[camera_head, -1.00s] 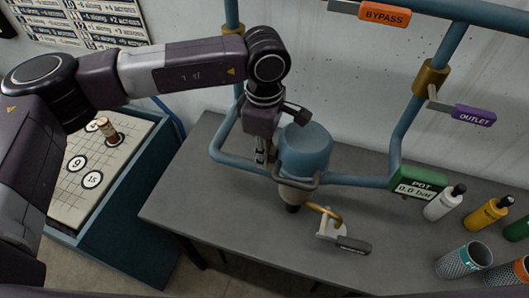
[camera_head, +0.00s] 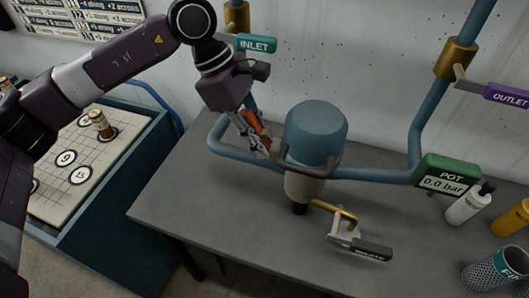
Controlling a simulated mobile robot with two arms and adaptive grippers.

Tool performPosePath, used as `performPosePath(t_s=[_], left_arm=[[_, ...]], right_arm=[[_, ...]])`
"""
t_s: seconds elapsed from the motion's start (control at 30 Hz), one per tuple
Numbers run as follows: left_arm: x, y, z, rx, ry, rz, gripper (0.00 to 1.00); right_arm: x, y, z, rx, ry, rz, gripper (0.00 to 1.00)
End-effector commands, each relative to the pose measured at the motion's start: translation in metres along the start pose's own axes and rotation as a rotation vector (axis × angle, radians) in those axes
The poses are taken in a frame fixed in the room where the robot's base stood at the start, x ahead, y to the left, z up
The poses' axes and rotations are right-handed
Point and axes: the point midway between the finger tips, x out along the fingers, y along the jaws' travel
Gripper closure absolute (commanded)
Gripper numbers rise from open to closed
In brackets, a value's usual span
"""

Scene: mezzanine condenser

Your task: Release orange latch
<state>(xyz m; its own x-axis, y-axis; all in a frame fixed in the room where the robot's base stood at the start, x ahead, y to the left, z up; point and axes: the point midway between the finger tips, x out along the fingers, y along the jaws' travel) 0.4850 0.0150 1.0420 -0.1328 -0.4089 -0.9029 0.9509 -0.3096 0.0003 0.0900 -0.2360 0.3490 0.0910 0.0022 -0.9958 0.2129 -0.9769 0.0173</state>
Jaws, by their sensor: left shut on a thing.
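The orange latch (camera_head: 255,124) shows as a short tilted bar at the left side of the blue-topped pot (camera_head: 316,130). My left gripper (camera_head: 260,146) reaches down from the upper left and is shut on the latch. Its fingers hide part of the latch, so I cannot tell how far it has turned. A dark clamp bar (camera_head: 308,169) curves around the front of the pot, just right of the fingertips. My right gripper is not in view.
Blue pipes (camera_head: 375,174) run on both sides of the pot. A green POT gauge (camera_head: 447,176) reads 0.0 bar. A dark-handled lever (camera_head: 360,248) sits below the pot. Bottles and a mesh cup (camera_head: 496,270) stand at right. The grey table's left front (camera_head: 200,205) is clear.

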Motion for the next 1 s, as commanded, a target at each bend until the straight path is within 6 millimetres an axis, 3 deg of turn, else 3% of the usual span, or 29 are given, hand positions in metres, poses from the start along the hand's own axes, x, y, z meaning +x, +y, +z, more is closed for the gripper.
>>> performPosePath(t_s=[0.03, 0.3, 0.87, 1.0], left_arm=[[0.005, 0.001, -0.005, -0.004, -0.031, 0.004, 1.00], [0.002, 0.001, -0.006, -0.001, -0.143, 0.003, 1.00], [-0.001, 0.001, -0.006, -0.001, -0.178, 0.002, 1.00], [-0.001, 0.001, -0.006, -0.001, -0.177, 0.002, 1.00]], right_arm=[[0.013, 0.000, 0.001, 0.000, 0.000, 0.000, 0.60], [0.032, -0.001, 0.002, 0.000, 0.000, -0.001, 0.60], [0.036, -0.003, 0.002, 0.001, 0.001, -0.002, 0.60], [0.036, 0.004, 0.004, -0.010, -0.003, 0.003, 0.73]])
